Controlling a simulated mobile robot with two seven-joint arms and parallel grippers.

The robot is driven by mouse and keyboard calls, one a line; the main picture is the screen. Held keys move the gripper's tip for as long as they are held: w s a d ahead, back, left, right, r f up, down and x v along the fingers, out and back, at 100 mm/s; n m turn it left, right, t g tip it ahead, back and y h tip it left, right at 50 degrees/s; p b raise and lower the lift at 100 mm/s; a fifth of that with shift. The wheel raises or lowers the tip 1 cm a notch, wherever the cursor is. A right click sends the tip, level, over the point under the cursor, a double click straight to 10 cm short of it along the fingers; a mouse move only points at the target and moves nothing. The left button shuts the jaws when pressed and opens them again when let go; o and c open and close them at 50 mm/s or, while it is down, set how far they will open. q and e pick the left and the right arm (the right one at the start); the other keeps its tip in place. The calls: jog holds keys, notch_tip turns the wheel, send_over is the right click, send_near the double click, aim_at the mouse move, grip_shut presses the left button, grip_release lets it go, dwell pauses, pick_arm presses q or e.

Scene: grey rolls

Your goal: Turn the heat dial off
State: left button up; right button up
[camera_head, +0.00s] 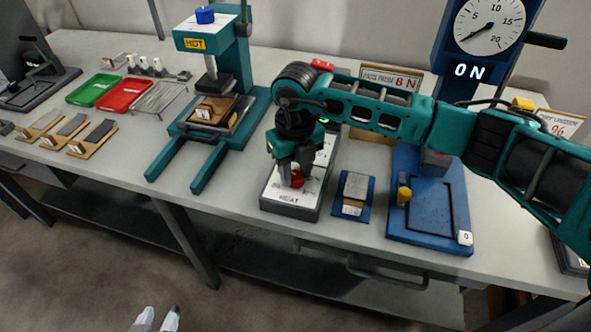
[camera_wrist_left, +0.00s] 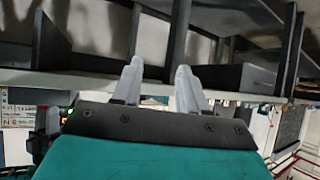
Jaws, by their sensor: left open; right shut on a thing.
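The heat box (camera_head: 270,199) is a grey box with a white top marked "HEAT", in the middle of the bench in the head view. Its red dial (camera_head: 297,179) sits near the front of that top. My right gripper (camera_head: 292,178) comes down over it from above and is shut on the dial; its fingers hide part of the dial, and I cannot read its setting. My left gripper (camera_head: 156,320) shows only its fingertips at the bottom edge, apart and empty, away from the bench. The left wrist view also shows its two open fingers (camera_wrist_left: 157,88) with nothing between them.
A teal press marked "HOT" (camera_head: 194,44) stands left of the heat box. A small blue pad (camera_head: 363,184) and a blue stand with a gauge (camera_head: 488,25) are on the right. Green (camera_head: 93,90) and red (camera_head: 125,94) trays lie far left. My right arm spans the right side.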

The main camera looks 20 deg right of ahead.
aim_at(295, 175)
jog(key=n+b, duration=0.2)
jog(key=n, duration=0.2)
jog(key=shift+f+b, duration=0.15)
jog(key=shift+b, duration=0.25)
jog(key=n+b, duration=0.1)
jog(key=n, duration=0.1)
jog(key=shift+n+b, duration=0.35)
jog(key=shift+n, duration=0.05)
jog(key=shift+n+b, duration=0.45)
jog(key=shift+n, duration=0.35)
jog(key=shift+n+b, duration=0.6)
jog(key=shift+n, duration=0.4)
jog(key=shift+r, duration=0.2)
jog(key=o, duration=1)
jog(key=shift+o, duration=0.2)
notch_tip(295, 175, up, 13)
jog(key=shift+p, duration=0.35)
